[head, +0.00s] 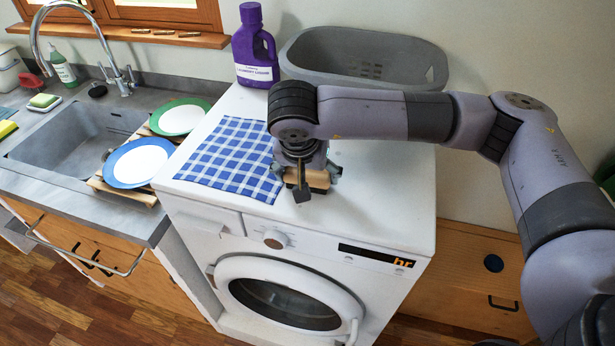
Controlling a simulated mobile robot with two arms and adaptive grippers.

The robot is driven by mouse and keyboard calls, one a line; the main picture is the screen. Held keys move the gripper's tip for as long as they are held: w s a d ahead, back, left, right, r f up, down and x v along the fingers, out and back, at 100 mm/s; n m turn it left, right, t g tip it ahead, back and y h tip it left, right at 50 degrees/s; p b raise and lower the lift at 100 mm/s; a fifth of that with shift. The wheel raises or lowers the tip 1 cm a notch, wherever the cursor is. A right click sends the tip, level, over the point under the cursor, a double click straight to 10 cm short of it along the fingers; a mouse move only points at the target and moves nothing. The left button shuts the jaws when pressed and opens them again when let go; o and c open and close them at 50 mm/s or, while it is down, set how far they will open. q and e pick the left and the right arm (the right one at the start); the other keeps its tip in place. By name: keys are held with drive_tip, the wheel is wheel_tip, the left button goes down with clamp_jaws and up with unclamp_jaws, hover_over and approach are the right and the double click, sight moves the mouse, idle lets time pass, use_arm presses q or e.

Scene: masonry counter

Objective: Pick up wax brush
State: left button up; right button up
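A light wooden piece (318,179), which looks like the wax brush, sits on top of the white washing machine (390,215), just right of the blue checked cloth. My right gripper (303,186) points down directly over it, with a dark finger in front of the wood. The gripper and wrist hide much of the brush. I cannot tell whether the fingers touch or clamp it. My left gripper is not in view.
A blue-and-white checked cloth (232,158), a purple detergent bottle (255,50) and a grey basket (365,55) are on the machine. Blue (138,162) and green (181,118) rimmed plates lie on a wooden rack beside the sink (75,140). The machine's front right top is clear.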

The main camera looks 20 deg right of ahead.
sight(307, 172)
drive_tip(key=c, duration=0.5)
drive_tip(key=shift+r, duration=0.1)
drive_tip(key=shift+r, duration=0.55)
drive_tip(key=shift+r+b, duration=2)
drive_tip(key=shift+r, duration=7.4)
drive_tip(key=o, duration=0.6)
drive_tip(key=c, duration=0.4)
